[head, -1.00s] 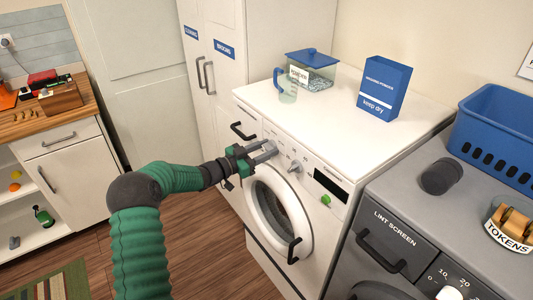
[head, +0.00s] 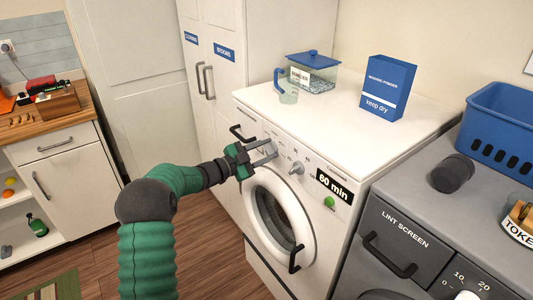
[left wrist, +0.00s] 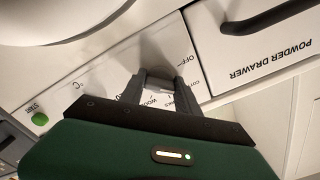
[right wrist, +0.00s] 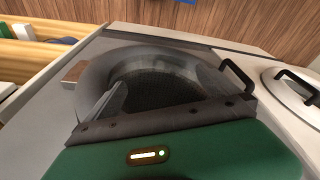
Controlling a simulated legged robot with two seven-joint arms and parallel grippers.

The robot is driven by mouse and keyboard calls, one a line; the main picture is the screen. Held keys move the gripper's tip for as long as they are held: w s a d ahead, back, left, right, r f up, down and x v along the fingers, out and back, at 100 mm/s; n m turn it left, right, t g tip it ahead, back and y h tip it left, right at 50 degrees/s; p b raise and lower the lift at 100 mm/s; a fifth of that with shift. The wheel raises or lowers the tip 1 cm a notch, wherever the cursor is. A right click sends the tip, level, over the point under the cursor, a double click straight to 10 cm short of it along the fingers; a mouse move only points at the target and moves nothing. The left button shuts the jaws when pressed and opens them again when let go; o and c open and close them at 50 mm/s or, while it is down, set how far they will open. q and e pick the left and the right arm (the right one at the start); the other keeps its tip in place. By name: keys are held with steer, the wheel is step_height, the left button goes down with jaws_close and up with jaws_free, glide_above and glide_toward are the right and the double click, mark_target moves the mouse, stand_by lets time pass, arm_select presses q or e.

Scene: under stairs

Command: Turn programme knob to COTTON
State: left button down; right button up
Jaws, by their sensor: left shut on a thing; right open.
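The white washing machine (head: 330,120) has its programme knob on the front panel, left of the second knob. I cannot tell which label the knob points to. The display (head: 334,187) reads 60 min. My right gripper (right wrist: 160,95) is open and empty in front of the grey machine's round door.
A second knob (head: 296,168) and a green start button (head: 329,202) sit right of the programme knob. The black powder drawer handle (head: 241,133) is to its left. The round washer door (head: 280,215) is below. The grey machine (head: 400,225) stands at right.

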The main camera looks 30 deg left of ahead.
arm_select(q)
steer(key=shift+f, duration=0.1)
steer(key=c, duration=0.9)
jaws_free()
steer(key=shift+a, duration=0.1)
steer(key=v, duration=1.6)
steer(key=shift+s+a+f, duration=0.1)
steer(key=shift+s+a, duration=0.1)
steer(key=shift+s, duration=0.15)
